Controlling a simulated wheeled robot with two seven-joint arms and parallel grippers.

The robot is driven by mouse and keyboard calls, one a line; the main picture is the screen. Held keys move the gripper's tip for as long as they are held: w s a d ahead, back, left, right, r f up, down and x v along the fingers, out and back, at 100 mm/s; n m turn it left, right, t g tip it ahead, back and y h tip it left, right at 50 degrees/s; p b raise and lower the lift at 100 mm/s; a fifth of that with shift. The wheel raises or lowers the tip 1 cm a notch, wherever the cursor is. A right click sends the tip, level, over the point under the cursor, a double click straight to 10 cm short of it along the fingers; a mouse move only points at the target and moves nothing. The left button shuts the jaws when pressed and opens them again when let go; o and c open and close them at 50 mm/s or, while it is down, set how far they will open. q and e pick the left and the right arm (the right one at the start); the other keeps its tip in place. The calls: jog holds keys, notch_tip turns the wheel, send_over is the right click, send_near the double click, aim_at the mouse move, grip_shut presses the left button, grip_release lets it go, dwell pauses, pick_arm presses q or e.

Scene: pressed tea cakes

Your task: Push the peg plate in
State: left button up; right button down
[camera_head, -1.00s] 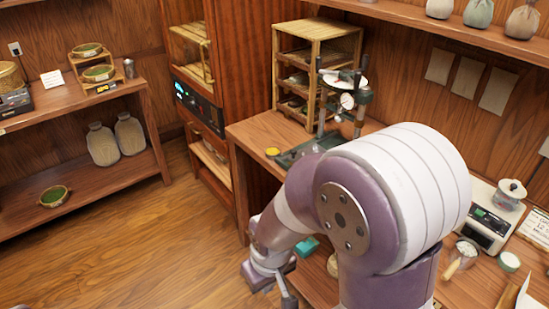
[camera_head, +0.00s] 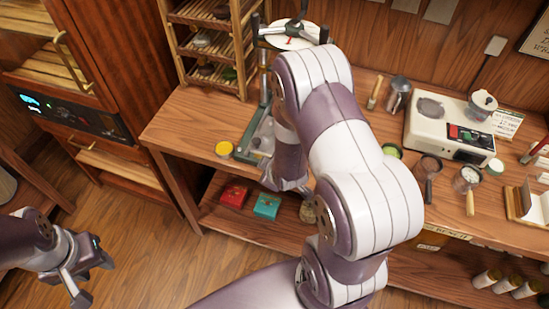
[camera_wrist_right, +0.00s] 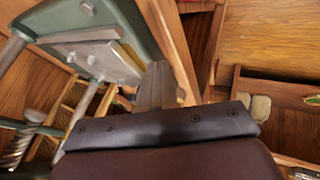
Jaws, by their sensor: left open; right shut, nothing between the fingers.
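The tea press stands on the bench; its green base (camera_head: 246,137) and top wheel (camera_head: 292,36) show in the head view, while my right arm hides much of it. In the right wrist view the green press frame (camera_wrist_right: 150,42) carries a flat grey metal plate (camera_wrist_right: 104,60), which looks like the peg plate. My right gripper (camera_wrist_right: 158,88) is shut and empty, its fingers close to the grey plate; I cannot tell if they touch. In the head view it is largely hidden against the press front. My left gripper (camera_head: 92,272) is open and empty, over the floor, left of the bench.
A yellow round tin (camera_head: 224,149) sits left of the press base. A wooden rack (camera_head: 212,45) stands behind it. Red (camera_head: 235,195) and teal (camera_head: 267,205) boxes lie on the shelf below. A scale (camera_head: 450,128) and pots stand to the right.

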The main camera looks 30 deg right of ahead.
jog(key=d, duration=0.1)
jog(key=w+d, duration=0.1)
jog(key=shift+d+r+p, duration=0.3)
jog(key=shift+r, duration=0.1)
jog(key=shift+w+f, duration=0.15)
jog(key=shift+w, duration=0.2)
jog(key=w+d, duration=0.2)
jog(key=d, duration=0.1)
jog(key=w+d, duration=0.5)
jog(key=d, duration=0.1)
jog(key=shift+w+d+b, duration=0.1)
jog(key=shift+w+b, duration=0.2)
jog(key=shift+b, duration=0.05)
